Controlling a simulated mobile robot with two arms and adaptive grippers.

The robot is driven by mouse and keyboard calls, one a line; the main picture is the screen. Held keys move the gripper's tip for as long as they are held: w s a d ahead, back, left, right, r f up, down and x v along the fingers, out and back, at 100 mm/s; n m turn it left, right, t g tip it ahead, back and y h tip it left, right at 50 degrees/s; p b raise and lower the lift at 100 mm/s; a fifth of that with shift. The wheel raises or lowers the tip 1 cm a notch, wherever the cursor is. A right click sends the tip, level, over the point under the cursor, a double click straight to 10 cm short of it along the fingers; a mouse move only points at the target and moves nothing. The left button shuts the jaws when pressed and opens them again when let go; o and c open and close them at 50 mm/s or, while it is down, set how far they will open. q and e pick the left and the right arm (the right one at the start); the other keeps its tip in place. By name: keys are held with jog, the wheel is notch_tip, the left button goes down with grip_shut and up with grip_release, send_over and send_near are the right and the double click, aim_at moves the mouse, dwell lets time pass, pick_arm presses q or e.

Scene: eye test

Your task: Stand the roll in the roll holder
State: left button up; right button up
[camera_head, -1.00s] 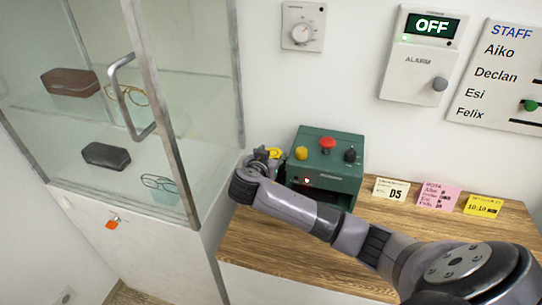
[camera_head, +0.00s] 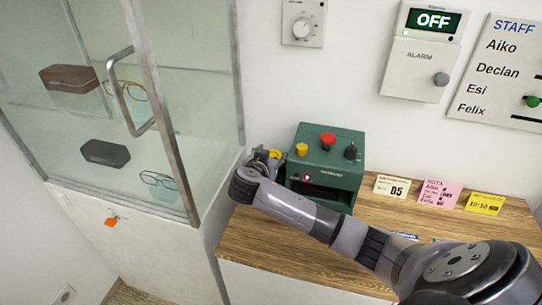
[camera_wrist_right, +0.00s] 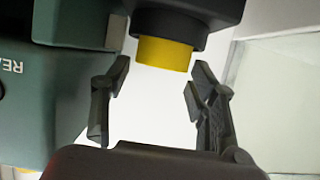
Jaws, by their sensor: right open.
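My right gripper (camera_head: 262,156) is open at the left side of the green machine (camera_head: 330,146). In the right wrist view its two fingers (camera_wrist_right: 160,78) are spread with nothing held between them. A yellow cylindrical part (camera_wrist_right: 165,53) sits against a dark round body (camera_wrist_right: 185,15) just beyond the fingertips. I cannot tell whether this yellow part is the roll or belongs to the roll holder. No other roll or holder is recognisable. My left gripper is not in view.
The glass cabinet (camera_head: 185,140) with a metal handle (camera_head: 128,95) stands at the left, close to the gripper. Several cards, including a pink one (camera_head: 438,192), stand along the back of the wooden counter (camera_head: 262,238). My right arm crosses the counter.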

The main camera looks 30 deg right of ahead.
jog(key=shift+r, duration=0.35)
jog(key=shift+r+p, duration=0.55)
jog(key=shift+p, duration=0.15)
jog(key=b+v, duration=0.1)
jog(key=v, duration=1)
jog(key=shift+s+a, duration=0.35)
jog(key=shift+f, duration=0.15)
